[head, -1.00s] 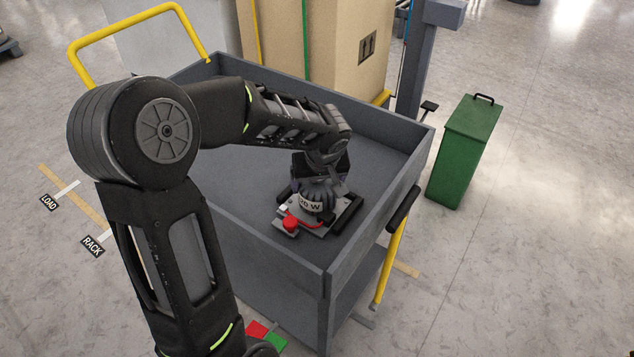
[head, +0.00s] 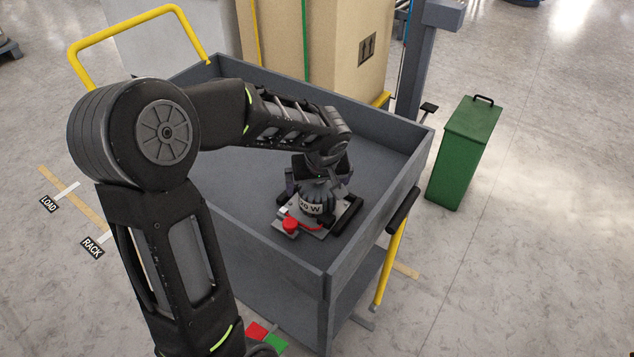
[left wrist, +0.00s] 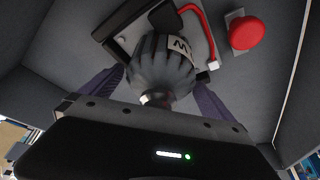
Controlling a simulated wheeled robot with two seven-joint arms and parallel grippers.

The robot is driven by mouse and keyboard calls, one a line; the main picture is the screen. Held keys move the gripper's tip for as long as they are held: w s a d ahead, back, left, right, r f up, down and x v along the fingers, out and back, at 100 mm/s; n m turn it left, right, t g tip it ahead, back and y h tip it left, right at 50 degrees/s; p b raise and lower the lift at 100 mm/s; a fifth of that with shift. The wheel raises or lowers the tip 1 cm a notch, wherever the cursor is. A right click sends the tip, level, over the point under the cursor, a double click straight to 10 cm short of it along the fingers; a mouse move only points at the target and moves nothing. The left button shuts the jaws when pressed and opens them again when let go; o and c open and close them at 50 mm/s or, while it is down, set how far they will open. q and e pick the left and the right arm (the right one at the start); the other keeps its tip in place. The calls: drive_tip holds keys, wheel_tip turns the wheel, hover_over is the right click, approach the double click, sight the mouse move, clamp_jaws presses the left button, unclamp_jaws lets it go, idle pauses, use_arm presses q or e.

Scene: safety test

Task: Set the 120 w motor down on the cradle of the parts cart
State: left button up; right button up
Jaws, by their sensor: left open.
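The motor (head: 311,207) is grey and finned, with a white label ending in "0 W". It stands upright on the cradle (head: 347,214), a plate with black rails on the parts cart (head: 240,228). In the left wrist view, the motor (left wrist: 162,72) shows from above, with part of the cradle (left wrist: 118,38) behind it. My left gripper (head: 318,188) is open over the motor's top. Its fingers stand apart on both sides of the motor, with visible gaps in the left wrist view (left wrist: 160,80). My right gripper is not in view.
A red button (head: 291,225) and a red cable sit at the cradle's near side. Raised walls (head: 385,192) enclose the cart's top. A large cardboard box (head: 345,50) stands behind the cart, and a green bin (head: 464,155) stands right of it.

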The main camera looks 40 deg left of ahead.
use_arm(q)
drive_tip(key=p+v, duration=0.1)
drive_tip(key=v, duration=0.7)
drive_tip(key=shift+r, duration=0.15)
wheel_tip(320, 180, up, 7)
drive_tip(key=p, duration=0.4)
idle(0.4)
idle(0.8)
